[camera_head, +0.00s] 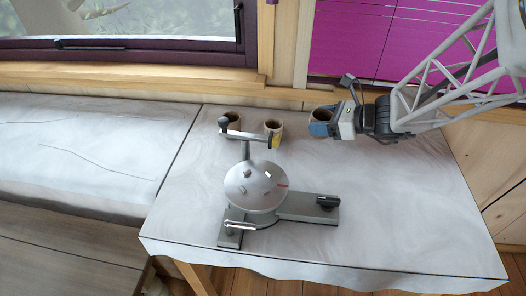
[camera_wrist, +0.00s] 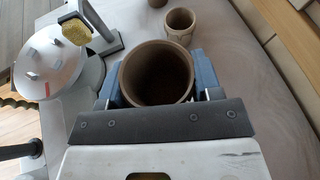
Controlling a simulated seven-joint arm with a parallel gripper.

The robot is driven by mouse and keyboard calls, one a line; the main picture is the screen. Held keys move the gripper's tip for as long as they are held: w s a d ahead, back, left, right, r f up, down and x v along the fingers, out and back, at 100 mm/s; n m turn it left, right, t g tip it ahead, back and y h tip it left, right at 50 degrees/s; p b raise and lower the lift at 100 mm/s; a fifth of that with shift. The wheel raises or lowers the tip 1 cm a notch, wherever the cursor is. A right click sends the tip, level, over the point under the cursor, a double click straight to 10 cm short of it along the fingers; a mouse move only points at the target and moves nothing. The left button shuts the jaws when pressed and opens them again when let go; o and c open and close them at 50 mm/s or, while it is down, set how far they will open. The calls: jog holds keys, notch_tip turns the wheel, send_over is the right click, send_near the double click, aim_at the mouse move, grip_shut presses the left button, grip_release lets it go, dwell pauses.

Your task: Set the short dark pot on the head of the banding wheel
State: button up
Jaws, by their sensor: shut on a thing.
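The banding wheel has a round, shiny metal head (camera_head: 255,190) with several small lugs and a red mark, and nothing stands on it. The wheel head also shows at the left in the wrist view (camera_wrist: 50,58). My gripper (camera_head: 322,126) is behind and to the right of the wheel, at the back of the table. Its blue fingers are shut on a brown, round, open pot (camera_wrist: 157,60), which appears upright. In the head view this pot (camera_head: 322,113) is partly hidden by the fingers. I cannot tell whether it touches the table.
Two similar pots stand left of my gripper, one at the back left (camera_head: 231,122) and one nearer (camera_head: 272,128). A metal bar (camera_head: 244,134) on a post, with a yellow sponge (camera_wrist: 76,32), stands behind the wheel head. The table's right side (camera_head: 400,200) is clear.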

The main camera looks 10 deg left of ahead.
jog(key=s+a+r+n+g, duration=0.1)
jog(key=s+a+r+g, duration=0.1)
jog(key=s, duration=1.3)
jog(key=s+a+r+n+g, duration=0.1)
jog(key=s+a+n+g, duration=0.1)
jog(key=s, duration=1.3)
jog(key=shift+s+a+r+y, duration=0.3)
jog(key=shift+s+a+r, duration=0.1)
jog(key=shift+a, duration=0.2)
jog(key=shift+w, duration=0.1)
jog(key=w+a, duration=0.3)
jog(key=w, duration=0.1)
jog(key=w+a+f, duration=0.1)
jog(key=w+a, duration=0.2)
jog(key=w, duration=0.1)
jog(key=w+a, duration=0.3)
jog(key=w, duration=0.2)
jog(key=shift+f, duration=0.25)
jog(key=shift+f, duration=1.75)
jog(key=shift+f, duration=0.2)
jog(key=o, duration=1)
